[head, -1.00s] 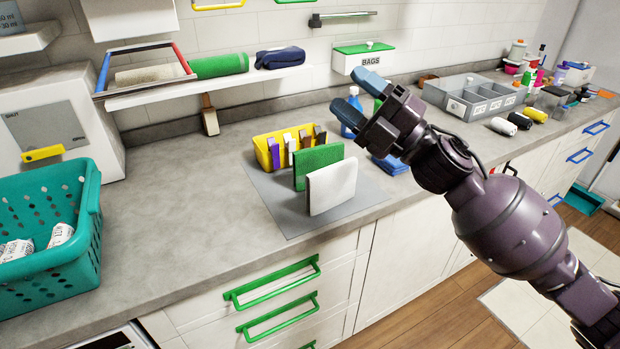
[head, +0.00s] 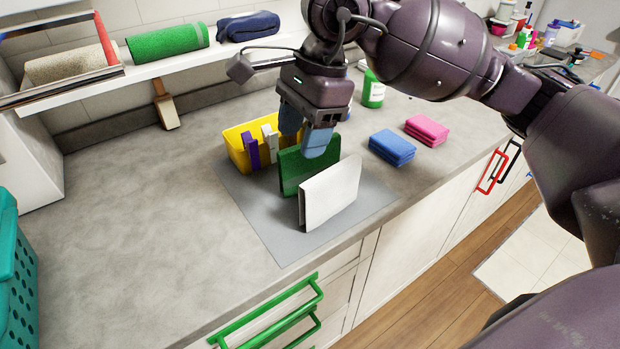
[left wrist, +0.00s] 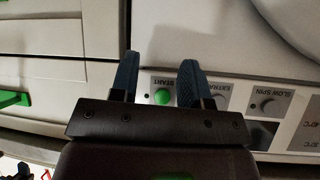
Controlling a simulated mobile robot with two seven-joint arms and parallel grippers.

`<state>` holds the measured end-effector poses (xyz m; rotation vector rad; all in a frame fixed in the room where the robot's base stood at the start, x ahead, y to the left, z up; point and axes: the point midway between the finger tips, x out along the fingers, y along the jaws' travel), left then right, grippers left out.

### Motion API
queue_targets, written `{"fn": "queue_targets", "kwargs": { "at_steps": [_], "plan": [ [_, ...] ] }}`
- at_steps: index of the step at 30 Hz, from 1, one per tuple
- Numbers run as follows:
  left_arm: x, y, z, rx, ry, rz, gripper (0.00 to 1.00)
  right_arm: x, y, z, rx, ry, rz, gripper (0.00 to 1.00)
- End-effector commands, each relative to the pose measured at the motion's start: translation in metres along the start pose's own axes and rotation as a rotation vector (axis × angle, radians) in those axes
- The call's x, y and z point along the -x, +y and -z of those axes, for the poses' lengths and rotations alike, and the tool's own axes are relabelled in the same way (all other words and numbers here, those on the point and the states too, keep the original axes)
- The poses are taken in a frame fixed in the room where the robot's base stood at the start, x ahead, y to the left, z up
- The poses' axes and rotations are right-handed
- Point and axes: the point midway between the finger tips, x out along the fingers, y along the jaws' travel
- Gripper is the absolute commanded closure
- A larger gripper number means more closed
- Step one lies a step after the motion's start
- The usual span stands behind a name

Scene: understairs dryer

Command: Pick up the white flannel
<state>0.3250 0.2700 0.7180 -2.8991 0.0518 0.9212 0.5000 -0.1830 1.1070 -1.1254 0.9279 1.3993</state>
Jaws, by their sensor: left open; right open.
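The white flannel (head: 328,197) stands upright on a grey mat (head: 272,240) on the counter, at its front side. A green flannel (head: 294,172) stands upright just behind it. My right gripper (head: 303,138) is open, pointing down, its blue fingertips above and beside the top of the green flannel, behind the white one. Whether it touches the green flannel I cannot tell. My left gripper (left wrist: 160,82) is open and empty in the left wrist view, in front of a machine panel with a green start button (left wrist: 162,97); it is not in the head view.
The counter left of the mat is clear. A teal basket (head: 18,270) stands at far left.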

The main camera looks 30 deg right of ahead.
Motion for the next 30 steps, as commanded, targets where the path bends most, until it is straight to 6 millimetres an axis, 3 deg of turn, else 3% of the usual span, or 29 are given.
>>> {"fn": "queue_targets", "kwargs": {
  "at_steps": [4, 11, 21, 30],
  "plan": [
    [0.001, 0.000, -0.001, 0.000, -0.005, 0.000, 0.57, 0.003, 0.003, 0.027, 0.039, 0.169, -0.015, 0.47],
    [0.002, 0.000, -0.004, 0.001, -0.011, 0.001, 0.57, 0.003, 0.009, 0.042, 0.080, 0.259, -0.059, 0.47],
    [-0.001, 0.001, -0.013, 0.001, -0.024, -0.001, 0.57, -0.041, 0.011, 0.054, 0.085, 0.254, -0.063, 0.47],
    [-0.005, 0.002, -0.004, -0.001, -0.006, -0.004, 0.57, -0.059, 0.013, 0.061, 0.084, 0.253, -0.061, 0.47]
  ]
}}
